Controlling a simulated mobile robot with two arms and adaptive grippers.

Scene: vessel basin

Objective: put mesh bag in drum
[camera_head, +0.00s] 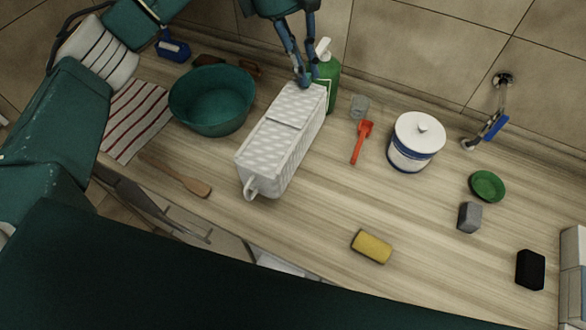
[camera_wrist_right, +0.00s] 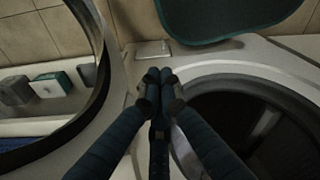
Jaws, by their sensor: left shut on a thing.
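A white, box-shaped thing with a dotted mesh pattern, which I take to be the mesh bag (camera_head: 282,140), lies slantwise on the wooden counter in the head view. A loop shows at its near end. My left gripper (camera_head: 306,80) is at its far end, shut on it. In the right wrist view my right gripper (camera_wrist_right: 158,76) has its fingertips together with nothing visible between them. It is in front of a pale machine front, beside the dark round opening of the drum (camera_wrist_right: 235,122). A pale thing at the opening's left edge is too unclear to name.
A teal basin (camera_head: 212,100) stands left of the bag, and a green pump bottle (camera_head: 328,75) is close behind its far end. A red scoop (camera_head: 361,143), a lidded white canister (camera_head: 415,145) and a yellow sponge (camera_head: 371,246) are to its right. A round door (camera_wrist_right: 95,105) stands open.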

